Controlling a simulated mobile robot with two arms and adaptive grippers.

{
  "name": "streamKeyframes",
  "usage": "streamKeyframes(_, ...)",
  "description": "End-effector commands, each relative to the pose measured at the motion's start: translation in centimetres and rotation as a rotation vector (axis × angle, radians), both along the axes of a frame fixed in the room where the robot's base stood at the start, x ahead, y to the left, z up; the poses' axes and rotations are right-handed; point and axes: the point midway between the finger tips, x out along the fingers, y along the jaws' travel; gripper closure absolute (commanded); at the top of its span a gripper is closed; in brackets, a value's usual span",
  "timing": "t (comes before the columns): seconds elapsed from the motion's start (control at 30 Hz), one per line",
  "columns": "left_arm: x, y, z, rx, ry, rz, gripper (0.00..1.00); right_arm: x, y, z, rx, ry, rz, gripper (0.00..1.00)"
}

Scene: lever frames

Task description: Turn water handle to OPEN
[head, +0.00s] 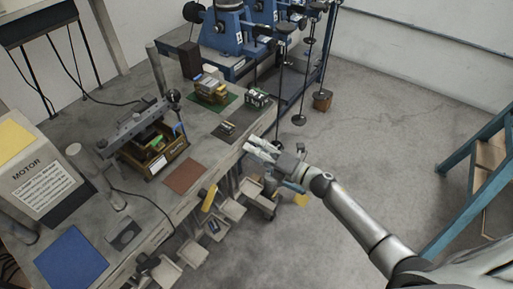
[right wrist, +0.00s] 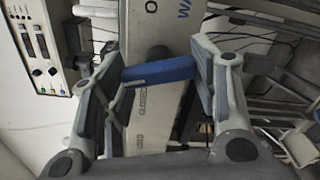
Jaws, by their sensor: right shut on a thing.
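The water handle (right wrist: 158,72) is a blue bar in the right wrist view, lying crosswise between my right gripper's two fingers. It sits in front of a pale upright panel (right wrist: 150,130) with dark lettering, of which "WA" and an "O" show at the top. My right gripper (right wrist: 162,78) is shut on the blue handle, with a finger pad at each end of the visible bar. In the head view my right gripper (head: 262,149) is by the workbench's right edge; the handle cannot be made out clearly there. My left gripper is not in view.
The workbench (head: 215,150) carries a wooden box (head: 165,160), coloured mats and small parts. Grey bins (head: 230,208) hang along its near side. Blue machines (head: 225,28) stand behind, and a blue frame (head: 465,195) is at right.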

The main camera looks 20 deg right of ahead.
Motion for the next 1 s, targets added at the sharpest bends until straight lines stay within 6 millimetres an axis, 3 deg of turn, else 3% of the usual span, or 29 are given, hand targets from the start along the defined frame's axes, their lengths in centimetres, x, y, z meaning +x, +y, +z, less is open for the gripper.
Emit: streamKeyframes(1.0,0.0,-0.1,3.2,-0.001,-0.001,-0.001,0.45,0.0,-0.1,0.5,0.731,0.572,-0.001,0.69)
